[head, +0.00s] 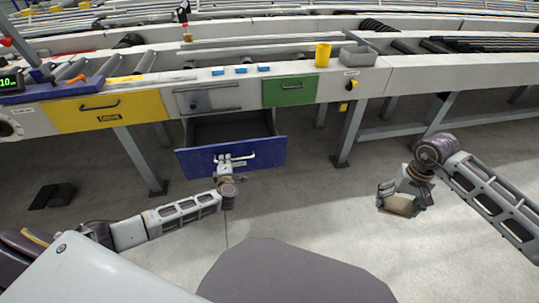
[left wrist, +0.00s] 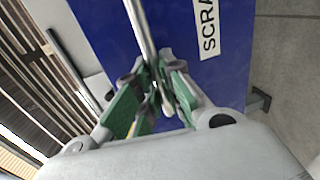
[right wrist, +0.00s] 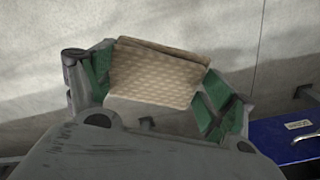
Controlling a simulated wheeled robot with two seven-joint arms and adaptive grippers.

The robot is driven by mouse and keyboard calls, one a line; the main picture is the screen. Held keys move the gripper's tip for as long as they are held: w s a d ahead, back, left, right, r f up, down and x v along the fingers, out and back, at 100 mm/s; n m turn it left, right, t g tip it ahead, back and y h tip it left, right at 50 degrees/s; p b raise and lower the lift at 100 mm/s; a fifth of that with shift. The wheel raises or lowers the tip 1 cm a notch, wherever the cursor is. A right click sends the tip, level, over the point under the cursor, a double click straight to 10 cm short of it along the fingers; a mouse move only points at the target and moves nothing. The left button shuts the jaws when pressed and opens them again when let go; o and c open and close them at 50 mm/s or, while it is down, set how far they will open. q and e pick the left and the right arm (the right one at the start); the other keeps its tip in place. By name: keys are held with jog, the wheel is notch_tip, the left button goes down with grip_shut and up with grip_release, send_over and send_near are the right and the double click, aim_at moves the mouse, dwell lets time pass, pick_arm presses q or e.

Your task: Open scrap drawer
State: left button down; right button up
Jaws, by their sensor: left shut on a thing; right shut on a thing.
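The blue scrap drawer (head: 262,157) is pulled out below the table, and its dark inside shows in the head view. Its front (left wrist: 215,80) carries a white label with the letters "SCRA" in the left wrist view. My left gripper (head: 225,162) is shut on the drawer's metal handle (left wrist: 141,30), with the fingers around the bar. My right gripper (head: 399,198) is off to the right of the drawer, over open floor. It is shut on a tan, patterned block-like thing (right wrist: 158,75). The blue drawer also shows at the lower right of the right wrist view (right wrist: 290,140).
A yellow drawer (head: 105,110), a grey panel (head: 208,98) and a green drawer (head: 290,91) sit shut in the table front. A table leg (head: 350,130) stands right of the blue drawer. A yellow cup (head: 323,54) stands on the table edge. A black pedal (head: 53,196) lies on the floor.

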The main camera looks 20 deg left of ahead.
pick_arm(q)
jog(key=shift+d+r+p, duration=0.7)
jog(key=shift+d+p, duration=0.2)
jog(key=shift+p, duration=0.15)
pick_arm(e)
jog(key=shift+r, duration=1.25)
jog(key=shift+d+r+p, duration=0.1)
jog(key=shift+r+p, duration=3.25)
pick_arm(q)
jog(key=s+d+f+p, duration=0.1)
jog(key=s+d+p, duration=0.1)
jog(key=s, duration=0.3)
jog(key=shift+s+d, duration=0.35)
jog(key=shift+s, duration=0.05)
pick_arm(e)
notch_tip(320, 180, up, 2)
jog(key=shift+r, duration=0.1)
pick_arm(q)
jog(key=c, duration=1.5)
grip_release()
jog(key=shift+f, duration=0.1)
jog(key=shift+s+a+f, duration=0.1)
jog(key=shift+s+a, duration=0.05)
jog(key=shift+a, duration=0.05)
pick_arm(e)
jog(key=shift+d, duration=0.15)
